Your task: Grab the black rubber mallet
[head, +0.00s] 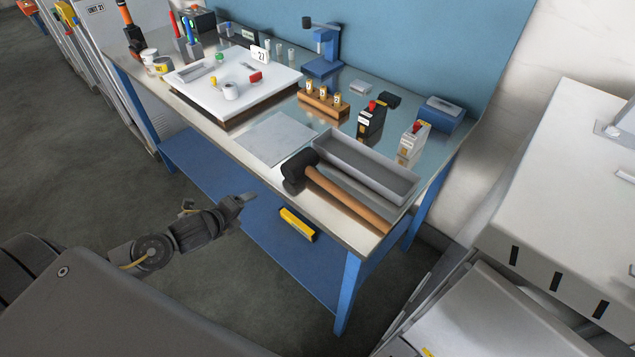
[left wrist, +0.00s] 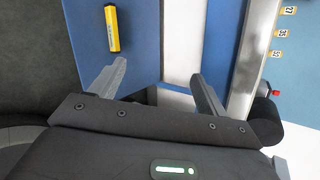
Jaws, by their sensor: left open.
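The black rubber mallet lies on the workbench (head: 237,150) near its front edge, in the head view. Its black head (head: 299,172) points left and its wooden handle (head: 345,197) runs to the front right corner, beside a long grey tray (head: 365,170). My left gripper (head: 246,200) is open and empty, in front of the bench, left of the mallet head and apart from it. The left wrist view shows its two spread fingers (left wrist: 160,72) with nothing between them. A dark shape at that view's right edge may be the mallet head; I cannot tell. My right gripper is not in view.
A yellow object (head: 298,224) lies on the blue lower shelf (head: 210,165). Behind the mallet stand small dispensers (head: 371,120) and a wooden block with vials (head: 324,104). A white board (head: 200,78) holds small items. A grey mat (head: 275,138) lies bare left of the mallet.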

